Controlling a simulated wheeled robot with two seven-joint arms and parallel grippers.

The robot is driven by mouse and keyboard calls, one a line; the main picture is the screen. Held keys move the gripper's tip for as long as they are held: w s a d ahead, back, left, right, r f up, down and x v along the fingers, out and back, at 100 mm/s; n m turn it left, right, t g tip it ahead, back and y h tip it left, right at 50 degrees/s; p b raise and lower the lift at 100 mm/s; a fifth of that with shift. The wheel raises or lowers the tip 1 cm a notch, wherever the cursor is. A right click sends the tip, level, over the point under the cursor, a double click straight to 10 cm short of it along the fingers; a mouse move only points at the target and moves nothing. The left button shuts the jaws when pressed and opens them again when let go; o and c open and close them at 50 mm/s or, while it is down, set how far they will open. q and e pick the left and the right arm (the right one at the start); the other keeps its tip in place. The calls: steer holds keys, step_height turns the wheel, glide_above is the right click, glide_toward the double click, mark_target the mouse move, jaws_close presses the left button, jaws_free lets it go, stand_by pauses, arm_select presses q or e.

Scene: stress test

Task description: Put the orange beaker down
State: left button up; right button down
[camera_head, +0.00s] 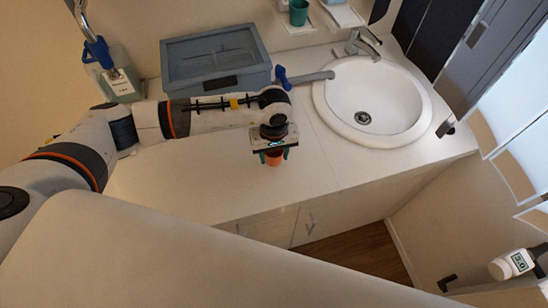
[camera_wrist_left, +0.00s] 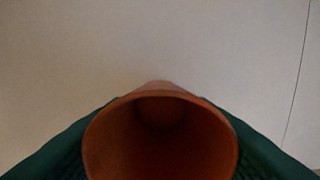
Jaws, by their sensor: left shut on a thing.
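The orange beaker (camera_head: 274,158) shows in the head view under my left gripper, over the front part of the white counter (camera_head: 190,185). My left gripper (camera_head: 274,153) is shut on the beaker, with a green finger on each side of it. In the left wrist view the beaker (camera_wrist_left: 160,140) fills the lower middle, and I look into its open mouth between the two green fingers. The pale counter surface lies behind it. I cannot tell whether the beaker's base touches the counter. My right gripper is not in view.
A round white sink (camera_head: 372,100) with a tap (camera_head: 362,42) is right of the gripper. A green cup (camera_head: 298,12) is at the back. Counter left and right of the beaker is clear.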

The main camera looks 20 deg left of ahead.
arm_select(q)
step_height(320, 180, up, 8)
steer(key=f+b, duration=0.1)
steer(key=b, duration=0.1)
steer(key=s+a+r+m, duration=0.5)
steer(key=s+r+m, duration=0.1)
steer(key=s, duration=0.2)
steer(key=shift+a+r+b, duration=0.15)
steer(key=shift+a+b, duration=0.15)
steer(key=shift+a, duration=0.05)
